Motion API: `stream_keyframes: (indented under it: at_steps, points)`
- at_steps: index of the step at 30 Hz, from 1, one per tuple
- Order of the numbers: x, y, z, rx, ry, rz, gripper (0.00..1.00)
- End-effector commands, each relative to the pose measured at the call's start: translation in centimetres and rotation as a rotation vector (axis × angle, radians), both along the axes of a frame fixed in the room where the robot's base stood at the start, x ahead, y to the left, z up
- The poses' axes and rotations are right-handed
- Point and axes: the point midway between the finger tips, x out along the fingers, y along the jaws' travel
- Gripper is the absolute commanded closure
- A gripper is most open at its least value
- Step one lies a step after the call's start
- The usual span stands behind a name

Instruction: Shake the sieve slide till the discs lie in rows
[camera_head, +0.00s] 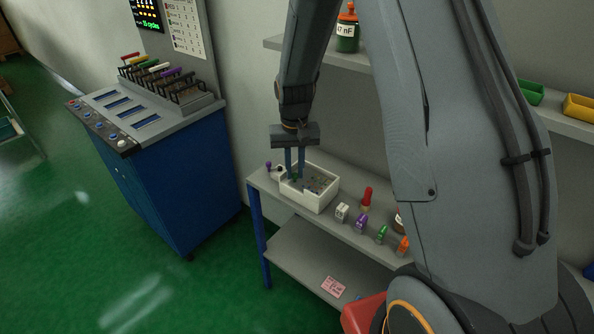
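A white open-topped box (320,203) stands at the left end of the grey shelf bench. Small coloured pieces lie scattered on its floor; they may be the discs, but they are too small to make out any rows. My gripper (294,179) points straight down, with its two blue fingers reaching into the left part of the box. The fingers are apart, and a small greenish thing shows near their tips. I cannot tell whether they hold it. I cannot clearly pick out the sieve slide.
A red-topped dropper (367,199) and several small coloured items, including a purple one (361,223), stand right of the box. A blue cabinet (170,190) with a lever panel is at left. A jar (347,32) stands on the wall shelf. My arm hides the right middle.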

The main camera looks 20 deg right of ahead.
Motion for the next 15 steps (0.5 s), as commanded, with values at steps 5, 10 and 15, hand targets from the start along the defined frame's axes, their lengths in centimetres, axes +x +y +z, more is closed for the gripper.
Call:
stream_keyframes:
  at_steps: [5,10,15]
  points:
    - [-0.01,0.0,0.01,0.0,0.0,0.0,0.65]
    - [0.0,-0.01,0.02,0.0,0.0,0.0,0.65]
    - [0.12,-0.01,0.65,0.001,-0.003,0.0,0.65]
